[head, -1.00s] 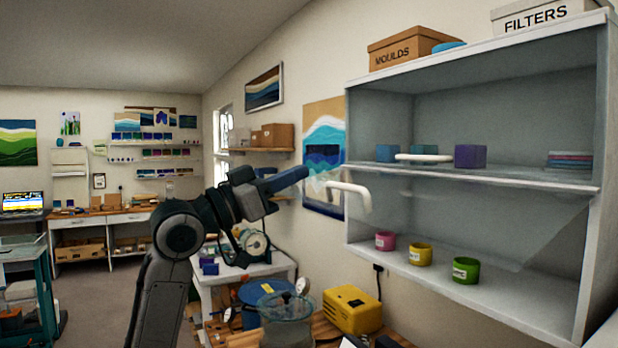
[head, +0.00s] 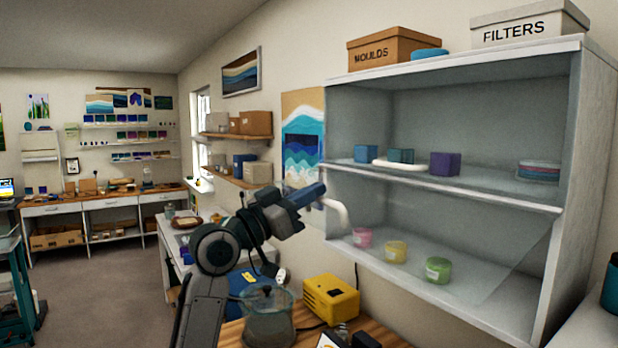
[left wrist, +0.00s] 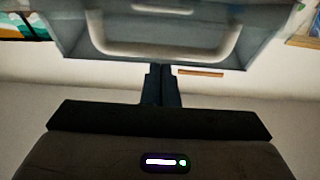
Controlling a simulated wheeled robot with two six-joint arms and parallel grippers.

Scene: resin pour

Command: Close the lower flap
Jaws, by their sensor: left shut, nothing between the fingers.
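The lower flap (head: 478,287) is a clear panel on the lower bay of the white wall cabinet (head: 568,160). It stands tilted out from the cabinet, partly open, and the pots show through it. Its white handle (head: 338,211) is at its left in the head view. My left gripper (head: 317,191) is shut and empty, close to the handle; I cannot tell whether it touches. In the left wrist view, the shut fingers (left wrist: 161,88) point at the flap, with the white handle (left wrist: 165,52) just beyond the tips. My right gripper is out of view.
Pink (head: 362,237), yellow (head: 395,251) and green (head: 438,270) pots stand in the lower bay. The upper bay holds blocks and has a white handle (head: 411,166) at its lower edge. A yellow machine (head: 330,298) and a clear bucket (head: 268,318) are below.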

